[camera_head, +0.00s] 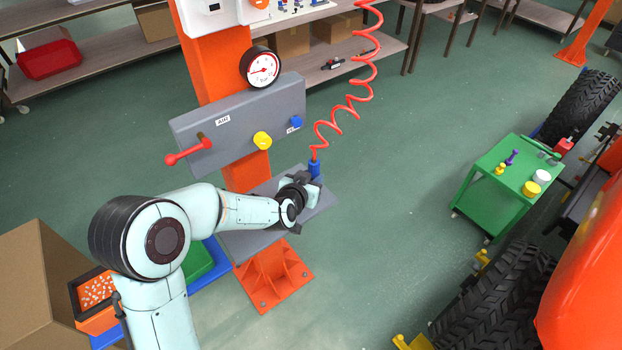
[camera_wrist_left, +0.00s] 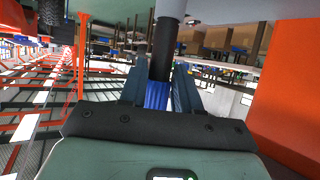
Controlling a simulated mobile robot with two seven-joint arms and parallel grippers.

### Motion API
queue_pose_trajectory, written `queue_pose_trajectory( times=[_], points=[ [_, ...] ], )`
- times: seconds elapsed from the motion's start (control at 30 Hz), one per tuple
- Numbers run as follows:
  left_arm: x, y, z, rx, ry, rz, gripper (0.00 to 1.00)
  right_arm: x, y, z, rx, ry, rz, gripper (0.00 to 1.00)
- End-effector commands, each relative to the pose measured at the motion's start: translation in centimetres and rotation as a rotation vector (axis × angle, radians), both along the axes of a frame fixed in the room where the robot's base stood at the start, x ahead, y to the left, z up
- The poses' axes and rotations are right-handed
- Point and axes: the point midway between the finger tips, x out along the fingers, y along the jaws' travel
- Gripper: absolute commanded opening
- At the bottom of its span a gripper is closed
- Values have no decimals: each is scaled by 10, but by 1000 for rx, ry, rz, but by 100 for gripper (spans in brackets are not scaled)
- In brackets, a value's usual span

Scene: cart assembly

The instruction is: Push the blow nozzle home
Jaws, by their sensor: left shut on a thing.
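The left gripper (camera_head: 309,181) is at the end of my left arm, by the right end of the grey shelf on the orange post. It is shut on a blue piece (camera_head: 314,168), apparently the blow nozzle, at the lower end of a red coiled hose (camera_head: 348,102). In the left wrist view, the blue ribbed piece (camera_wrist_left: 156,95) sits between the two fingers (camera_wrist_left: 158,92). A black stem (camera_wrist_left: 164,48) runs from it toward a grey-blue cylinder (camera_wrist_left: 171,8). Whether the nozzle is seated in anything is hidden by the gripper. My right gripper is not in view.
The grey shelf (camera_head: 262,197) lies under my wrist. Above it, a grey panel (camera_head: 190,128) carries a red lever (camera_head: 187,150), a yellow knob (camera_head: 262,140) and a blue fitting (camera_head: 296,122). A gauge (camera_head: 261,67) sits higher. Open floor lies to the right, before a green cart (camera_head: 495,185).

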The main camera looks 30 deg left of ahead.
Motion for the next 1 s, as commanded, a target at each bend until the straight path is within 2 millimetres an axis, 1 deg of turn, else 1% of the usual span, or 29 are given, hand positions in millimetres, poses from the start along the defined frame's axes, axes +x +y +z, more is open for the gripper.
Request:
queue_pose_trajectory(
  times=[0.1,0.13,0.2,0.5,0.57,0.67,0.7,0.77,1.0],
  points=[
    [0,0,0,0,-1,0,0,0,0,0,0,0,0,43],
    [0,0,0,0,-1,0,42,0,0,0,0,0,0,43],
    [0,0,0,0,0,0,62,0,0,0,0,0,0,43],
    [0,0,-1,0,3,0,62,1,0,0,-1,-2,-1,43],
    [0,0,-1,0,3,0,62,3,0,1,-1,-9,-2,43],
    [0,0,-1,0,2,0,62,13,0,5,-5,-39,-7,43],
    [-5,-1,3,0,0,0,62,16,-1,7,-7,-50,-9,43],
    [-17,-2,10,0,-1,0,62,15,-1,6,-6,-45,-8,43],
    [-69,-9,36,1,-3,1,62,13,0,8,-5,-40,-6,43]
  ],
)
